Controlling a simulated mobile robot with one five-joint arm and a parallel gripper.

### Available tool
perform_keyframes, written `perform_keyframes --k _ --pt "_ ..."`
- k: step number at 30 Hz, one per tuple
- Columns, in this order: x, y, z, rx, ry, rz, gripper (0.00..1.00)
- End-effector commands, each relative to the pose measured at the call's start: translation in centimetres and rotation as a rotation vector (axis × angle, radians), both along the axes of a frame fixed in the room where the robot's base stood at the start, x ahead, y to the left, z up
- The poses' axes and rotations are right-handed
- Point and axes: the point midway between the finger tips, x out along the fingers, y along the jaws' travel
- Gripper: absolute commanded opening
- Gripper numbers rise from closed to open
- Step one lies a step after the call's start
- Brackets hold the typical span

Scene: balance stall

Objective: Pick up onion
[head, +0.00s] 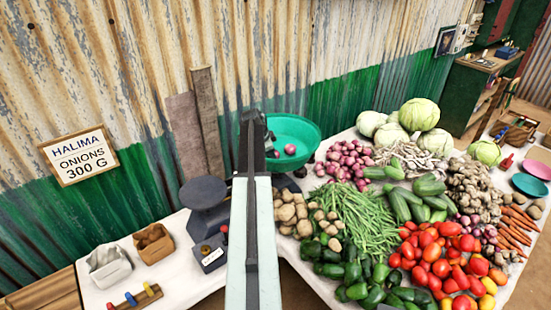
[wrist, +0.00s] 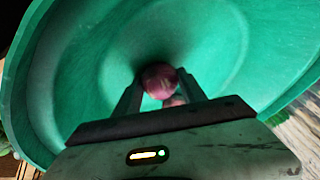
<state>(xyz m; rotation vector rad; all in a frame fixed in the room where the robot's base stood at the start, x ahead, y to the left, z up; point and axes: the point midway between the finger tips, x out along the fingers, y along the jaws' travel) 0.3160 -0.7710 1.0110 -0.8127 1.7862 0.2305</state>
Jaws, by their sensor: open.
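A green bowl (head: 312,133) stands behind my arm in the head view and fills most of the wrist view (wrist: 235,45). Its floor holds a purple-red onion (wrist: 159,77), with a second onion (wrist: 174,101) partly hidden below it in the picture. An onion (head: 290,149) also shows in the bowl in the head view. My gripper (wrist: 160,88) is open, with its fingers reaching into the bowl on either side of the first onion. Whether the fingers touch it cannot be told. My arm hides part of the bowl in the head view.
A pile of onions (head: 346,161) lies right of the bowl, among potatoes (head: 292,213), beans, peppers and tomatoes (head: 440,262). A dark scale (head: 204,194) stands left of my arm. A wall sign (head: 79,158) reads "HALIMA ONIONS 300 G". The corrugated wall is close behind the bowl.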

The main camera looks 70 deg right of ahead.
Motion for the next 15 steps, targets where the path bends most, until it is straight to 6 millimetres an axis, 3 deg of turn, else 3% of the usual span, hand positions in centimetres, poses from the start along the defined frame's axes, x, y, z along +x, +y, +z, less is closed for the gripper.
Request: perform_keyframes --k 2,3,6,7,15 --pt "-0.05 -0.01 -0.02 0.002 -0.003 -0.002 0.53" --pt "-0.06 -0.02 -0.02 0.002 -0.003 -0.002 0.38" --pt "-0.08 -0.05 -0.03 0.001 -0.004 -0.003 0.10" --pt "-0.08 -0.06 -0.04 0.001 -0.004 -0.003 0.07" --pt "-0.10 -0.11 0.10 0.000 -0.005 -0.003 0.06"
